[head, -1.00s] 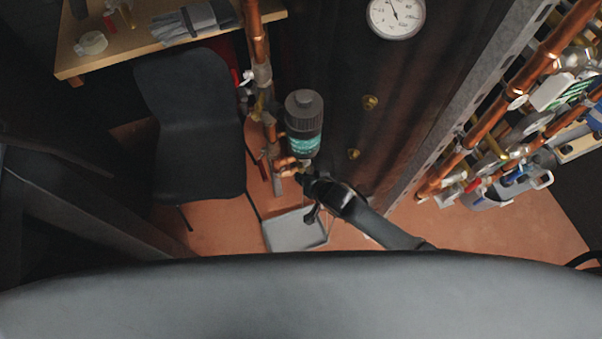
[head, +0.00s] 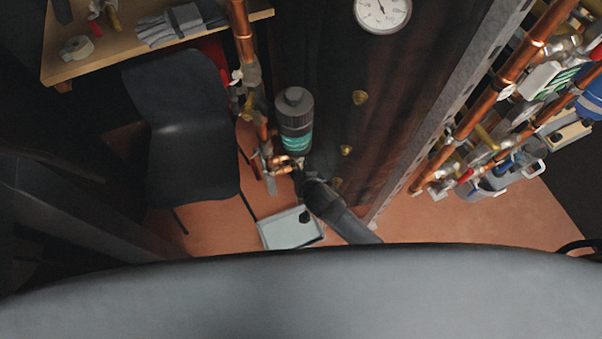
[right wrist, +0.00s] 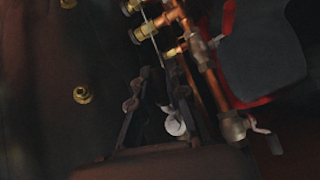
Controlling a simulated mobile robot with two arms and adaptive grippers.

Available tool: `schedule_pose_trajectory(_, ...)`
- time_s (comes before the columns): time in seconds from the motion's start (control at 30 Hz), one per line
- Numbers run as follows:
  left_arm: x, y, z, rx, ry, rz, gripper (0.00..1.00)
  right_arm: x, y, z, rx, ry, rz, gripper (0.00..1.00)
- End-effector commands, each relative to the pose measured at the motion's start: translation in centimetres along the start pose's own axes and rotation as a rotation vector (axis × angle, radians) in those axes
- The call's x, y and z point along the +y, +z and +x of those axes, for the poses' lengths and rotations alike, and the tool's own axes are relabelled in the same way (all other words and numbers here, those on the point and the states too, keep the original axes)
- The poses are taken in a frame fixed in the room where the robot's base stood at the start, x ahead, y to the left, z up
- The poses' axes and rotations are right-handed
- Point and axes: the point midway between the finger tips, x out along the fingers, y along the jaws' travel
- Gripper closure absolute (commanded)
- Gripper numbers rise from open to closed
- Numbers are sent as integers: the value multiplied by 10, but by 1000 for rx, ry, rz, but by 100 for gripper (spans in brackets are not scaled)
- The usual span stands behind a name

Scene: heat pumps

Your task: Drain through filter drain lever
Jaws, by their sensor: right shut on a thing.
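The filter (head: 294,125), a dark grey cylinder with a teal band, stands upright on the copper pipework in the head view. My right gripper (head: 300,186) is just below it, mostly hidden by its own dark wrist. In the right wrist view my right gripper (right wrist: 157,98) is dark and blurred, with a pale rounded part (right wrist: 174,122) showing between its fingers. It is shut at the spot under the filter where the drain lever sits. The lever itself is hidden or too dark to make out. My left gripper is not in view.
A shallow grey tray (head: 290,230) lies on the floor below the filter. A black chair (head: 185,130) and a wooden bench (head: 110,48) stand to the left. A dark tank with a gauge (head: 383,12) is behind, and copper pipes (head: 500,85) with valves run at the right.

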Motion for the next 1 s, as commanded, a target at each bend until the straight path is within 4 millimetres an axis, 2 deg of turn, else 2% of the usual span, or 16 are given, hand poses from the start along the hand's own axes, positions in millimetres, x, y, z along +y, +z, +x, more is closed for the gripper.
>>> schedule_pose_trajectory(0.03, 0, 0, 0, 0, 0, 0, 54, 2, 2, 0, -4, 4, -1, 100)
schedule_pose_trajectory(0.07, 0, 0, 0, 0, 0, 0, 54, 2, 2, 0, -4, 4, -1, 79)
schedule_pose_trajectory(0.13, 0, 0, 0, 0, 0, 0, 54, 2, 2, 0, -3, 3, 0, 65)
schedule_pose_trajectory(0.17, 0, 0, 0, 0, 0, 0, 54, 2, 1, 0, -3, 3, 0, 62)
schedule_pose_trajectory(0.57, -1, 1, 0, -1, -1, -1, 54, 0, 0, -5, 0, 0, 0, 62)
schedule_pose_trajectory(0.77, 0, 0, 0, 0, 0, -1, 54, 1, 1, -30, -1, -1, 2, 62)
schedule_pose_trajectory(1.0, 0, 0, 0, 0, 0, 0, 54, 1, 2, -77, -1, 0, 1, 62)
